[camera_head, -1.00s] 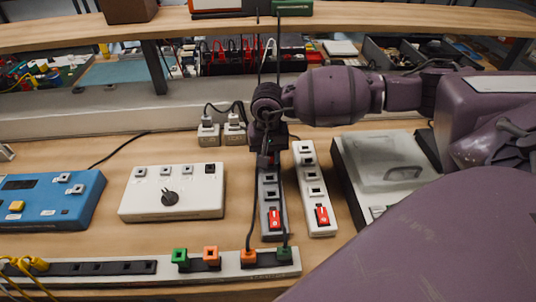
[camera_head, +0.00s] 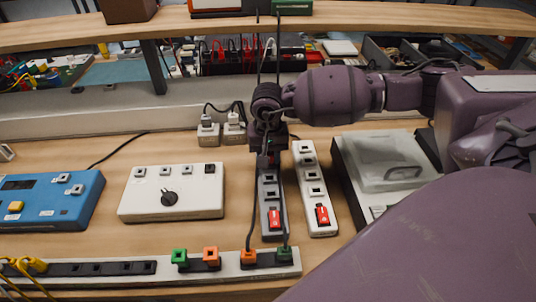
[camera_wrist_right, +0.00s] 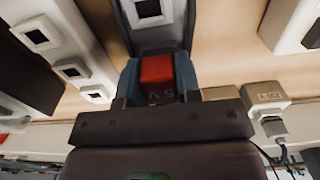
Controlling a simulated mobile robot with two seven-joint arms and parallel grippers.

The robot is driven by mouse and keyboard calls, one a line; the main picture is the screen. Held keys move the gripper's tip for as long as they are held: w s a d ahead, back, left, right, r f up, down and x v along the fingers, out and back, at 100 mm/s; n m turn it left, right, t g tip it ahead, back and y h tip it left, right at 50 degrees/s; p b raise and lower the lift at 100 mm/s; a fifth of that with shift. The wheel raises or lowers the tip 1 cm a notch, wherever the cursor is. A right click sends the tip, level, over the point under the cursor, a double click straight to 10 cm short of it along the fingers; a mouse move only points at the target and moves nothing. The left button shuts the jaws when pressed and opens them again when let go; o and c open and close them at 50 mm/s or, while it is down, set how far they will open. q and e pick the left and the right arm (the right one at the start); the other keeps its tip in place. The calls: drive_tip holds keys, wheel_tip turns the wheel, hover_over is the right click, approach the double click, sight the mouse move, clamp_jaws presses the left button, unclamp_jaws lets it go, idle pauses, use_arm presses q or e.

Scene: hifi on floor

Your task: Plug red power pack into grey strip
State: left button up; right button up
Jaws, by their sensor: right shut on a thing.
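The grey strip (camera_head: 271,205) lies lengthwise on the workbench, with a red switch at its near end. My right gripper (camera_head: 268,152) is over its far end, pointing down. In the right wrist view the gripper (camera_wrist_right: 157,88) is shut on the red power pack (camera_wrist_right: 157,70), which is marked 5 V. The grey strip (camera_wrist_right: 127,12) shows just beyond the pack, with a socket in view. The pack's underside is hidden, so I cannot tell whether it touches the strip. My left gripper is not in view.
A white strip (camera_head: 317,212) lies close on the right. Two plugged adaptors (camera_head: 208,134) stand at the left rear. A white box with a knob (camera_head: 190,205) and a blue box (camera_head: 50,207) lie left. A long strip (camera_head: 225,262) with coloured plugs runs in front.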

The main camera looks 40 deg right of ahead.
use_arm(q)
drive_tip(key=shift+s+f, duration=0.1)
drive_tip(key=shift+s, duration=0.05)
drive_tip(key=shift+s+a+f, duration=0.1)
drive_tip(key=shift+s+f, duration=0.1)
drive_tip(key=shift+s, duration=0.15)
use_arm(e)
drive_tip(key=shift+f, duration=0.1)
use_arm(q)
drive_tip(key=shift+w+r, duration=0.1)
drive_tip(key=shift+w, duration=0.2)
use_arm(e)
drive_tip(key=o, duration=0.7)
drive_tip(key=shift+o, duration=1.2)
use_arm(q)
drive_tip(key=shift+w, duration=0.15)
